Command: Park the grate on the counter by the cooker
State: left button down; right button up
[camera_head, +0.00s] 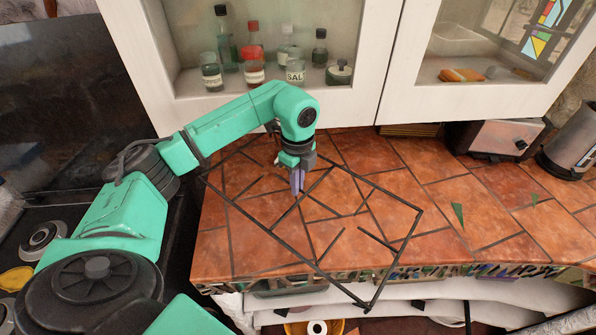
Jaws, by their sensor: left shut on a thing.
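The grate (394,258) is a thin black wire frame with short inner bars. It spans the terracotta tiled counter (470,205), and its near corner sticks out past the counter's front edge. The dark cooker (75,215) is at the left, beside the counter. My right gripper is not in view.
White glass-fronted cabinets (378,60) with jars and bottles stand behind the counter. A toaster (497,138) and a metal canister (572,145) stand at the back right. Small green shards (457,215) lie on the right-hand tiles, which are otherwise mostly clear.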

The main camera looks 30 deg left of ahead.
pick_arm(q)
notch_tip(320, 180, down, 6)
jog(key=b, duration=0.4)
jog(key=shift+s+f+b, duration=0.1)
jog(key=shift+f+b, duration=0.05)
jog(key=shift+b, duration=0.2)
jog(key=shift+s+d, duration=0.1)
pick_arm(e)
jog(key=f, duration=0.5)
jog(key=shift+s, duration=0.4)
pick_arm(q)
jog(key=shift+f, duration=0.15)
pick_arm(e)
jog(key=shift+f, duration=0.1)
pick_arm(q)
jog(key=c, duration=1.1)
grip_release()
jog(key=shift+o, duration=0.9)
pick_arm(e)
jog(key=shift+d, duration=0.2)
